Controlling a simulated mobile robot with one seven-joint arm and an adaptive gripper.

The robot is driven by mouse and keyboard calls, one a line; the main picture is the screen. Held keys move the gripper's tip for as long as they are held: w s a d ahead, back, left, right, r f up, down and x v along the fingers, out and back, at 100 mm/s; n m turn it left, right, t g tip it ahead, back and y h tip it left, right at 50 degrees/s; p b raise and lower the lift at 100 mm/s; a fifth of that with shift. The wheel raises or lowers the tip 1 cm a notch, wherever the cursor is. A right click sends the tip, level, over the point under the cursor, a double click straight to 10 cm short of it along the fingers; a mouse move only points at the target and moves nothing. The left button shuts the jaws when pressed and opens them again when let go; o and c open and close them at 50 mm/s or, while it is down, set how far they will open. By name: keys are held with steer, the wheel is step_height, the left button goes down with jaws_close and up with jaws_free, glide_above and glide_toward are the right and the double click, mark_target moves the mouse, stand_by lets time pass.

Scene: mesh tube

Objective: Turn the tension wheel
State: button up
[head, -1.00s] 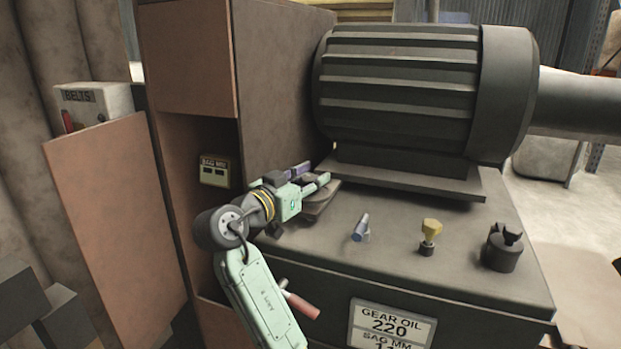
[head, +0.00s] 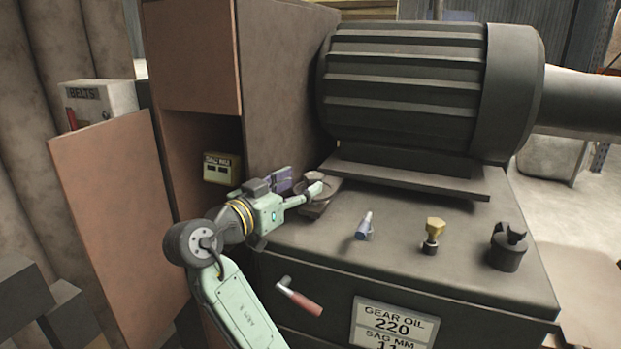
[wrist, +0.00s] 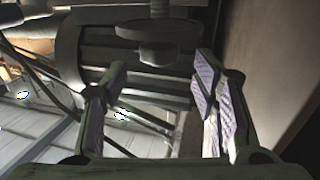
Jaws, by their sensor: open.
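The tension wheel looks to be the small dark round disc (head: 316,179) at the left end of the machine top, beside the cabinet, partly hidden by my gripper. In the wrist view a dark disc (wrist: 157,31) with a round hub below it appears at top centre. My gripper (head: 304,180) is open at the wheel's left side, with one pale green finger in front of the disc. In the wrist view its purple-padded fingers (wrist: 160,85) stand apart with nothing between them. The disc lies beyond the fingertips. I cannot tell whether a finger touches it.
A large ribbed motor (head: 410,90) stands behind. A red-handled lever (head: 302,299) juts from the front. A brown cabinet (head: 285,90) and open door (head: 120,210) confine the left.

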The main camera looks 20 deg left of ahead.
steer(key=v, duration=0.6)
steer(key=shift+s, duration=0.15)
